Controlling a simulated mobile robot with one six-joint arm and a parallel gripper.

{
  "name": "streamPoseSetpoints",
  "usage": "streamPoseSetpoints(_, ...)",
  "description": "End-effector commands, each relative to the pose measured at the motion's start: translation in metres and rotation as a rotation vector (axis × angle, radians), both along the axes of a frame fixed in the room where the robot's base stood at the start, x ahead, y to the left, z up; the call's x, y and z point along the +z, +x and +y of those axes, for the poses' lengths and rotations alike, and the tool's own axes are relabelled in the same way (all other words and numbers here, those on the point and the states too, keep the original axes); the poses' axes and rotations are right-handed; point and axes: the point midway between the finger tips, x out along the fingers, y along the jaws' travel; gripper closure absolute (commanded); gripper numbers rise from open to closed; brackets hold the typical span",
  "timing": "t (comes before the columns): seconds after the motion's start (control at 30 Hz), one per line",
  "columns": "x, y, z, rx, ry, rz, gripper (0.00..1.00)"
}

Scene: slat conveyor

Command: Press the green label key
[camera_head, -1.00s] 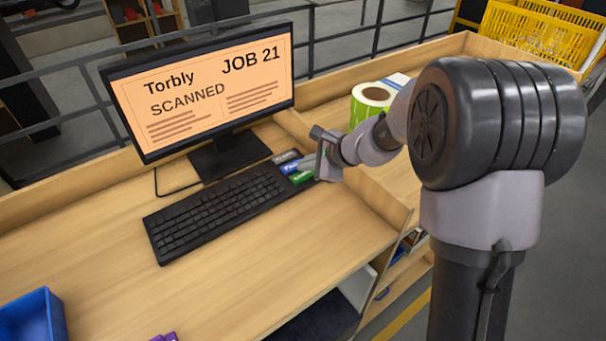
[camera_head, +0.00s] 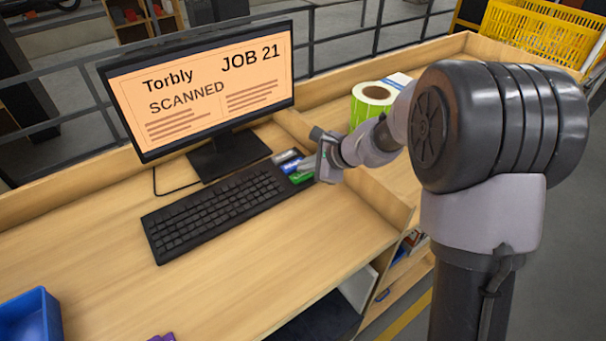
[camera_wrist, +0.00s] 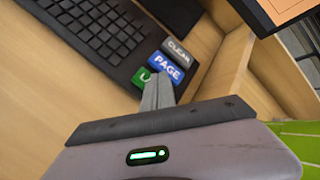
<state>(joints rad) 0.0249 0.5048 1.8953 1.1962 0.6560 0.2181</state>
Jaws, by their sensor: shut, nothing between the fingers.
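The green key (camera_head: 299,177) is at the right end of the keyboard, nearest the desk's front of three coloured keys. In the wrist view the green key (camera_wrist: 144,77) is partly covered by my gripper (camera_wrist: 158,82), whose fingers are shut and empty. The fingertips overlap the green key's lower right side; I cannot tell whether they touch it. The blue PAGE key (camera_wrist: 167,66) and the grey CLEAR key (camera_wrist: 177,49) lie beyond it. In the head view my gripper (camera_head: 304,168) is over the key group.
The black keyboard (camera_head: 215,212) lies left of the keys. The monitor (camera_head: 205,85) behind reads "Torbly, JOB 21, SCANNED". A green label roll (camera_head: 372,103) stands behind my arm. A wooden ledge (camera_head: 355,175) runs to the right. A blue bin (camera_head: 32,318) is at front left.

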Motion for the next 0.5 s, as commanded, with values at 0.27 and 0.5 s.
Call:
streamPoseSetpoints(0.27, -0.0022, 0.0000, 0.0000, 0.000, 0.000, 0.000, 1.00)
streamPoseSetpoints(0.5, -0.0048, 0.0001, 0.0001, 0.000, 0.000, 0.000, 1.00)
